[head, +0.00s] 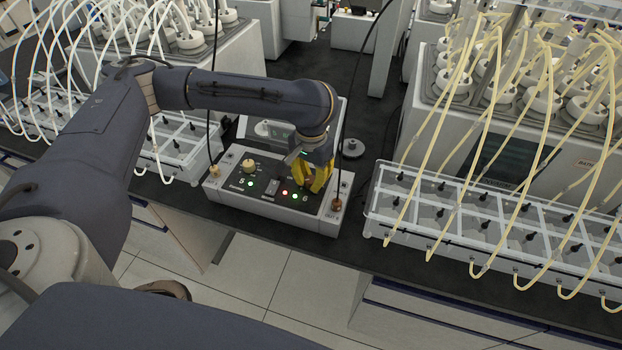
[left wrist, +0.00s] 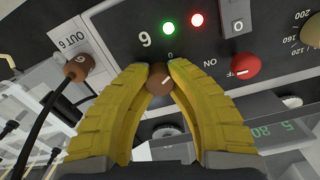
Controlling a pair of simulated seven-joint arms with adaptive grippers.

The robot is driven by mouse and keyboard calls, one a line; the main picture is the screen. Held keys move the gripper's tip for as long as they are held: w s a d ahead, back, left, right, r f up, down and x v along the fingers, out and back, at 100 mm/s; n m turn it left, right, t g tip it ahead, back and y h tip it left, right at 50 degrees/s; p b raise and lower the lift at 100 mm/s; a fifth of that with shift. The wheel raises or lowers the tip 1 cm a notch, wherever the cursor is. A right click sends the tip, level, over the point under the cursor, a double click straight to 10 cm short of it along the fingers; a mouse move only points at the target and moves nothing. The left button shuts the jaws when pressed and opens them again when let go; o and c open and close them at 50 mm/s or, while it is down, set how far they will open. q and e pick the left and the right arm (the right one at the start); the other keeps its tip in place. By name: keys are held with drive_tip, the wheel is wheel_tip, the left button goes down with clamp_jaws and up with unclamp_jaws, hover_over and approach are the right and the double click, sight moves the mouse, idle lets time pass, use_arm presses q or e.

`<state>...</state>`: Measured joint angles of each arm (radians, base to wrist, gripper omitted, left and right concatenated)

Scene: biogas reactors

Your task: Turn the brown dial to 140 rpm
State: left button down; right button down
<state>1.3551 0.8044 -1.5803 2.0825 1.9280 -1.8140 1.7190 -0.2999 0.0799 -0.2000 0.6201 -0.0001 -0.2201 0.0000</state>
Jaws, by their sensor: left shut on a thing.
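The brown dial (left wrist: 159,80) is a small round knob on a dark control panel, under an upside-down "6" and a "0" mark in the left wrist view. A short light line shows on its face. My left gripper (left wrist: 166,70) has its two yellow ribbed fingers shut on the dial, one on each side. In the head view my left gripper (head: 312,190) is at the right end of the control box (head: 240,207), and its fingers hide the dial. The rpm setting cannot be read. My right gripper is not in view.
A red knob (left wrist: 246,66), a green light (left wrist: 168,28) and a red light (left wrist: 196,20) are close to the dial. A brown plug (left wrist: 77,68) with a black cable is beside it. A larger beige dial (head: 248,165) is at the box's left. A tube rack (head: 470,222) stands right.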

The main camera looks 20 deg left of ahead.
use_arm(q)
drive_tip(key=m, duration=0.4)
drive_tip(key=shift+m, duration=0.3)
drive_tip(key=m, duration=0.4)
drive_tip(key=shift+m, duration=0.3)
drive_tip(key=m, duration=0.4)
drive_tip(key=shift+m, duration=2)
drive_tip(key=c, duration=1.1)
unclamp_jaws()
drive_tip(key=shift+o, duration=0.2)
